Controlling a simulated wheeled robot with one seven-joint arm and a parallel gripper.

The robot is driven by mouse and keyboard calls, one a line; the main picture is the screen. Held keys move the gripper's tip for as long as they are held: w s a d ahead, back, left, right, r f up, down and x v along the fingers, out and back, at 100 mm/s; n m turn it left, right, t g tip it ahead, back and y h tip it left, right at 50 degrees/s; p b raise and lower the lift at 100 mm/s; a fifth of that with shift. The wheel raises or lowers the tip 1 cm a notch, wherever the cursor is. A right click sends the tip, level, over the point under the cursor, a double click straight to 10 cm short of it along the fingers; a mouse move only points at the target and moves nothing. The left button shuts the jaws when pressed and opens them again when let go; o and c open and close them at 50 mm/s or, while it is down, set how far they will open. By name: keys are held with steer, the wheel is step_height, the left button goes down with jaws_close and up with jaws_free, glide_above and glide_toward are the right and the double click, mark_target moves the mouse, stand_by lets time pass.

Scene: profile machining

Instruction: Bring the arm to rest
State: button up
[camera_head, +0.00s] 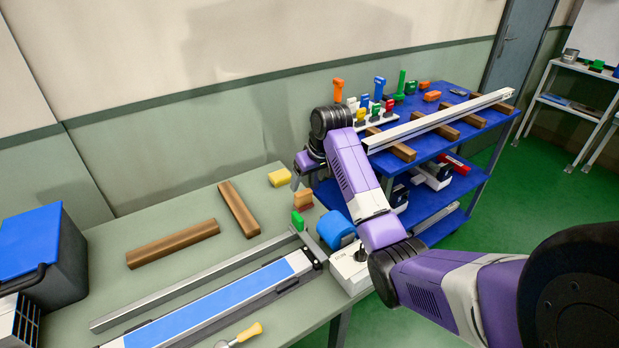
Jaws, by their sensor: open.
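My purple and white arm (357,176) reaches in from the lower right, bends at a dark elbow joint over the bench's right end, and rises to a dark wrist joint. From there the hand points down and left. My gripper (296,182) is small in the picture, above the bench's back right corner. It is open, and I see nothing held in it. A yellow block (280,177) lies on the bench just left of it in the picture. A brown-orange block (303,196) and a green-topped piece (298,220) stand below it.
The green bench (180,204) carries two wooden bars (172,243), a long metal profile (195,284), a blue-topped rail (215,305), a screwdriver (247,334) and a dark blue-lidded box (62,265). A blue cart (437,150) holding a long profile stands behind my arm.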

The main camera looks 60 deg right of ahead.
steer(key=shift+s+a+r, duration=0.1)
steer(key=shift+s+r, duration=0.1)
steer(key=shift+r, duration=0.25)
stand_by(0.3)
